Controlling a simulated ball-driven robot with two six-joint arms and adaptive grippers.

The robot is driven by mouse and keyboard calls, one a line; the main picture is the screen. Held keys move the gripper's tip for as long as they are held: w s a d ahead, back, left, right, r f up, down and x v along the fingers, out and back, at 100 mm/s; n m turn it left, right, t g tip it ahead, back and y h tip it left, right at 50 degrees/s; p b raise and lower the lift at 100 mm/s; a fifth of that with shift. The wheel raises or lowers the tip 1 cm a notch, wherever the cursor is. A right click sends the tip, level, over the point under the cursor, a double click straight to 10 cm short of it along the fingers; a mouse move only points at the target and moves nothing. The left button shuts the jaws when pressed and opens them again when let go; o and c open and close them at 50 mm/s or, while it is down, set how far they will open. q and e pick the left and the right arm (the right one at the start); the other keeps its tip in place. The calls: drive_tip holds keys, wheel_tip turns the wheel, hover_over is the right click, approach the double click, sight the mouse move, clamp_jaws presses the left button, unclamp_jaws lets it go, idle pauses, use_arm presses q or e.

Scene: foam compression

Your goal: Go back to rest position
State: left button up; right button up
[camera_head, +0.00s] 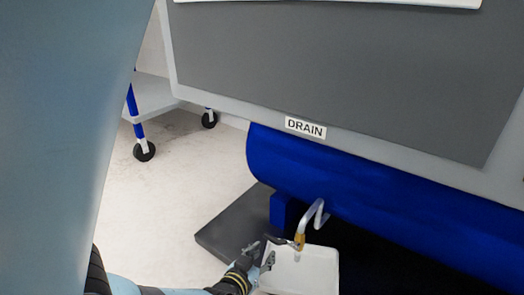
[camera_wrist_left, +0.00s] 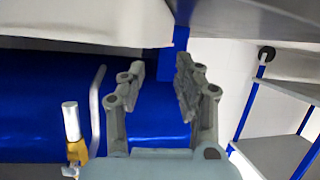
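My left gripper (camera_head: 268,252) is low in the head view, beside the drain pipe and its yellow valve (camera_head: 300,241). In the left wrist view its two grey fingers (camera_wrist_left: 160,74) stand apart with nothing between them. The yellow valve (camera_wrist_left: 76,150) and bent metal pipe (camera_wrist_left: 96,110) show left of the fingers there, apart from them. My right gripper is in neither view.
A blue cylinder (camera_head: 350,180) lies under a grey panel with a DRAIN label (camera_head: 305,128). A white container (camera_head: 305,272) is below the valve, close to my left gripper. A wheeled cart (camera_head: 150,97) stands back left. Pale floor (camera_head: 180,200) is open between.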

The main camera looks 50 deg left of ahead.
use_arm(q)
wheel_tip(320, 180, up, 7)
idle(0.4)
drive_tip(key=shift+s+f, duration=0.1)
